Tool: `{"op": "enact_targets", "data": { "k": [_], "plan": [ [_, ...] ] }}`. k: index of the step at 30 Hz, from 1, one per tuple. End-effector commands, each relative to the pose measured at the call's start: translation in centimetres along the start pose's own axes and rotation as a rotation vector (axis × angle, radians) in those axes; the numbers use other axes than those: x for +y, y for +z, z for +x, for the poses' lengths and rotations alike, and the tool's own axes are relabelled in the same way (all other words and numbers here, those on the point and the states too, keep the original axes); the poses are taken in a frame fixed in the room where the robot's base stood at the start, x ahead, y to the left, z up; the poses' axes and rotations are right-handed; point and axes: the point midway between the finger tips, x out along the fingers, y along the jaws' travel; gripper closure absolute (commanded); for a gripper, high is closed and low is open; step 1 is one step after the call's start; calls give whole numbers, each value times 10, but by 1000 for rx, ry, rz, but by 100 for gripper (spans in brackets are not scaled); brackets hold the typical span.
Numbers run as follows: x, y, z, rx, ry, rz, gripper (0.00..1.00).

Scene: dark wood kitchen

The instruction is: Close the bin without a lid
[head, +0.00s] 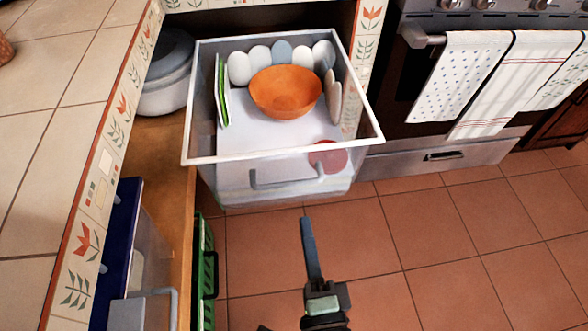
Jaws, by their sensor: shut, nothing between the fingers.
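A clear plastic bin (283,157) with a white rim and no lid stands pulled out from the shelf under the tiled counter. It holds an orange bowl (286,92), several pale rounded items along its back and right walls, a green-edged flat item at its left wall and a reddish round item near its front. A grey handle (287,179) sits on its front face. My gripper (307,222) is shut and empty, in front of the bin and below its handle in the picture, apart from it.
A second bin with a dark blue lid (122,225) stands at lower left, with a green crate (205,270) beside it. A lidded pot (167,75) is on the wooden shelf (163,160). An oven with towels (463,75) is at right. The tiled floor (450,240) is clear.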

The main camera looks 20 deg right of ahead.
Motion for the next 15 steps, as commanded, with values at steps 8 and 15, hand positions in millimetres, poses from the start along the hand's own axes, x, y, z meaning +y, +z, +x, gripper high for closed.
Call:
{"op": "enact_targets", "data": {
  "k": [8, 15],
  "plan": [
    [-1, -1, 26, 4, -3, 2, 100],
    [-1, -1, 64, 3, -2, 1, 100]
  ]
}}
